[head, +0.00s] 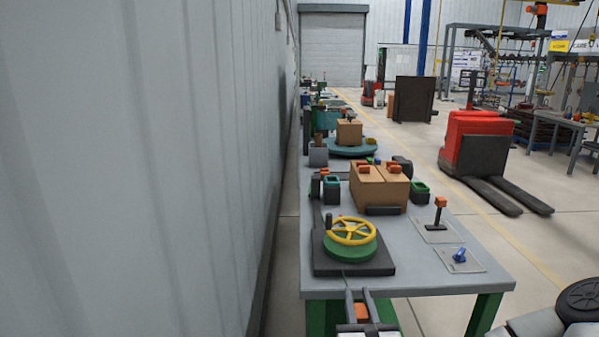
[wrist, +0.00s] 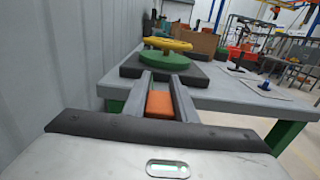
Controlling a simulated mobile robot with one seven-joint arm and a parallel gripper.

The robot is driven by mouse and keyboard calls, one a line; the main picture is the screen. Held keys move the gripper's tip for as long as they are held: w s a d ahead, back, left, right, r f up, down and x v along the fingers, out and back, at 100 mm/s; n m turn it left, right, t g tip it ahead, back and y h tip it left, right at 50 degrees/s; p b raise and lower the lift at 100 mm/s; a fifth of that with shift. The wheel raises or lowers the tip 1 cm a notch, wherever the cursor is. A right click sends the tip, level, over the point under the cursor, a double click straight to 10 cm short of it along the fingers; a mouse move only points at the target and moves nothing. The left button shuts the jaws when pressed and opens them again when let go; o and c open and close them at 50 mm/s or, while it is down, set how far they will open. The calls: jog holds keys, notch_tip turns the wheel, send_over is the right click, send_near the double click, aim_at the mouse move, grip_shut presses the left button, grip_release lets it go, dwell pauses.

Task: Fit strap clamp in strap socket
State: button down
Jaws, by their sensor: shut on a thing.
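My gripper (head: 358,293) is at the near edge of the grey workbench, low in the head view. Its two grey fingers are shut on an orange block (head: 361,312), likely the strap clamp. The orange block also shows between the fingers in the wrist view (wrist: 160,104). The fingers point toward the yellow handwheel (head: 352,231) on its green and black base. Two cardboard boxes (head: 366,190) stand farther back with orange pieces (head: 393,169) on top and a dark block (head: 383,210) in front. I cannot tell which part is the strap socket.
The grey workbench (head: 420,272) runs away from me beside a wall (head: 140,170) on the left. A black stand with an orange top (head: 440,204) and a blue part (head: 459,255) sit on light mats at right. A red pallet truck (head: 478,145) is on the floor.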

jog(key=shift+s+f, duration=0.55)
jog(key=shift+s, duration=0.2)
jog(key=shift+w+r, duration=0.1)
jog(key=shift+r, duration=0.1)
notch_tip(320, 180, up, 15)
jog(key=p, duration=1.5)
jog(key=shift+r, duration=0.15)
jog(key=shift+d, duration=0.1)
